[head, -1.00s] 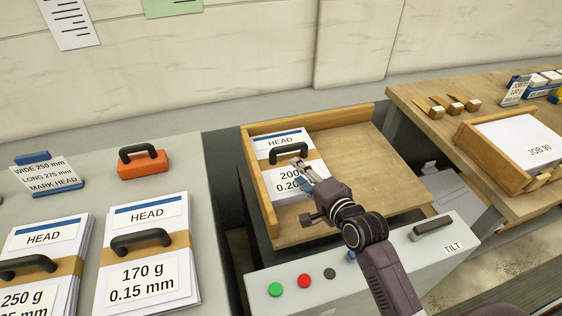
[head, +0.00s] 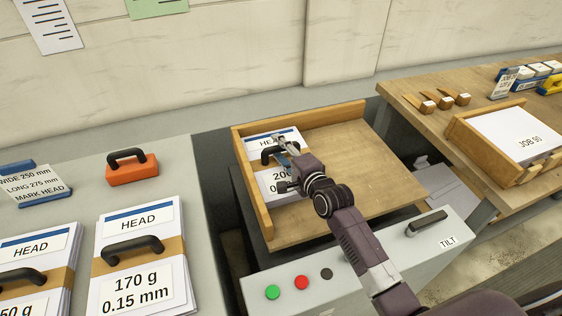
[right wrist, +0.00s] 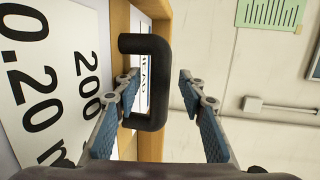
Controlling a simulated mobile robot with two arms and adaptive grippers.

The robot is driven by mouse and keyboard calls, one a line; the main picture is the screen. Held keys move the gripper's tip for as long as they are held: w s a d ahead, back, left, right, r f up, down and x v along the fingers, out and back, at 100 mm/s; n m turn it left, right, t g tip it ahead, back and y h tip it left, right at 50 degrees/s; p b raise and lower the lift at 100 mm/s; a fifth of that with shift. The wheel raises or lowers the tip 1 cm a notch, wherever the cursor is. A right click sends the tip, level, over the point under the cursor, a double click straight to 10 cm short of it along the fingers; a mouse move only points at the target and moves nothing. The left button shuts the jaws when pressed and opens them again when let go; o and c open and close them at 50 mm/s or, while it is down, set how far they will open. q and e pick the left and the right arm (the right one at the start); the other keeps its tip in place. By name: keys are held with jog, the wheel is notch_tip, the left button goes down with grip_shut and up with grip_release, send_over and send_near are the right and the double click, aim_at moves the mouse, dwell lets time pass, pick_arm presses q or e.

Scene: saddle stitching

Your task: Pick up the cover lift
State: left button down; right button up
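No label I can read says "cover". My right gripper (head: 283,141) is over a banded paper stack (head: 272,184) at the left side of the wooden tray (head: 360,150). The stack's labels read "HEAD", "200" and "0.20", partly hidden by my gripper. It has a black handle (head: 266,156) on top. In the right wrist view my right gripper (right wrist: 158,75) is open, with the bar of the black handle (right wrist: 160,90) showing between its two fingers. I cannot tell whether the fingers touch it. The stack also shows there (right wrist: 45,60). My left gripper is not in view.
On the grey table at left are a "170 g 0.15 mm" stack (head: 140,285), another stack (head: 40,250) cut off by the frame and an orange handled block (head: 132,175). Buttons and a "TILT" lever (head: 427,223) are in front of the tray. A job tray (head: 500,150) stands at right.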

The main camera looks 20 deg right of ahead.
jog(key=shift+w+f, duration=0.1)
jog(key=shift+w, duration=0.1)
jog(key=shift+c, duration=0.5)
grip_shut()
jog(key=shift+r, duration=0.45)
